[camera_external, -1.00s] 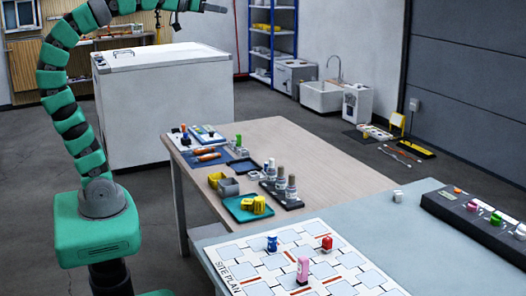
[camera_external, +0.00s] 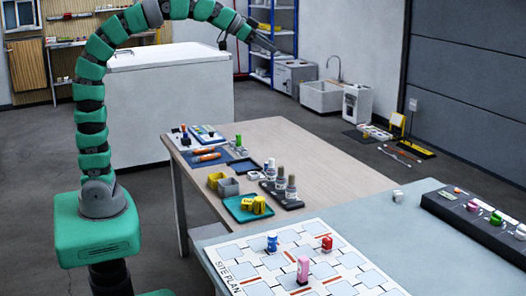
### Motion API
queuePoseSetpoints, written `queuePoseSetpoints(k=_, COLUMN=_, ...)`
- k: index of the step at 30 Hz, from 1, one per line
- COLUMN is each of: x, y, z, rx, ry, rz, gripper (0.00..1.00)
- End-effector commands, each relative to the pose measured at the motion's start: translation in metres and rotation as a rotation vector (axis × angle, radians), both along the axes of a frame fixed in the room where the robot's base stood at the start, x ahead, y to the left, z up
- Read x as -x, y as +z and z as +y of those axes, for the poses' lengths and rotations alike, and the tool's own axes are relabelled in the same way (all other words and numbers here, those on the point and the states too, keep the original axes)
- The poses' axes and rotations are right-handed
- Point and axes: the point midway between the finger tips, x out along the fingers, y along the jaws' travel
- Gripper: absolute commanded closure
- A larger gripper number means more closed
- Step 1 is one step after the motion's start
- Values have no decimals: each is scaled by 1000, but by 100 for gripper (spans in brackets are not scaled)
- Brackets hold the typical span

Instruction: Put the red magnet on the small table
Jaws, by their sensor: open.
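A red magnet (camera_external: 326,243) stands upright on the white site plan board (camera_external: 236,271), near a blue magnet (camera_external: 272,242) and a pink magnet (camera_external: 303,270). The board lies on a blue-grey table (camera_external: 440,260) at the front right. A light wooden table (camera_external: 310,150) stands behind it; I cannot tell which table is the small one. My gripper (camera_external: 272,48) is open and empty, high in the air at the top centre, far from the red magnet. Its fingers are small and dark in this view.
The wooden table holds a teal tray (camera_external: 237,213) with yellow pieces, small bins, bottles and tools; its right part is bare. A dark rack (camera_external: 470,219) with coloured pieces and a white cube (camera_external: 398,196) are on the blue-grey table. A white chest (camera_external: 165,110) stands behind.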

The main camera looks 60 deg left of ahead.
Motion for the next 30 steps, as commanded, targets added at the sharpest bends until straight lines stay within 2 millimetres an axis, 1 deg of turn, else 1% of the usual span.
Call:
queuePoseSetpoints(k=1, x=-9, y=-18, z=-21, rx=-20, ry=-45, rz=36, gripper=55)
queuePoseSetpoints(k=4, x=-21, y=-43, z=-58, rx=-58, ry=-130, rz=86, gripper=55)
queuePoseSetpoints(k=6, x=-27, y=-66, z=-84, rx=-88, ry=-191, rz=129, gripper=55)
queuePoseSetpoints(k=8, x=-31, y=-83, z=-107, rx=-112, ry=-244, rz=160, gripper=55)
queuePoseSetpoints(k=9, x=-33, y=-95, z=-122, rx=-129, ry=-280, rz=177, gripper=55)
queuePoseSetpoints(k=11, x=-34, y=-113, z=-145, rx=-154, ry=-336, rz=207, gripper=55)
queuePoseSetpoints(k=12, x=-33, y=-128, z=-161, rx=-171, ry=-373, rz=232, gripper=55)
queuePoseSetpoints(k=14, x=-32, y=-146, z=-184, rx=-195, ry=-427, rz=257, gripper=55)
queuePoseSetpoints(k=15, x=-32, y=-159, z=-199, rx=-213, ry=-464, rz=274, gripper=55)
queuePoseSetpoints(k=20, x=-19, y=-213, z=-259, rx=-282, ry=-618, rz=347, gripper=55)
queuePoseSetpoints(k=21, x=-14, y=-226, z=-273, rx=-298, ry=-655, rz=362, gripper=55)
queuePoseSetpoints(k=24, x=0, y=-260, z=-307, rx=-342, ry=-751, rz=406, gripper=55)
queuePoseSetpoints(k=27, x=14, y=-290, z=-335, rx=-376, ry=-833, rz=437, gripper=55)
queuePoseSetpoints(k=30, x=27, y=-311, z=-354, rx=-404, ry=-896, rz=463, gripper=55)
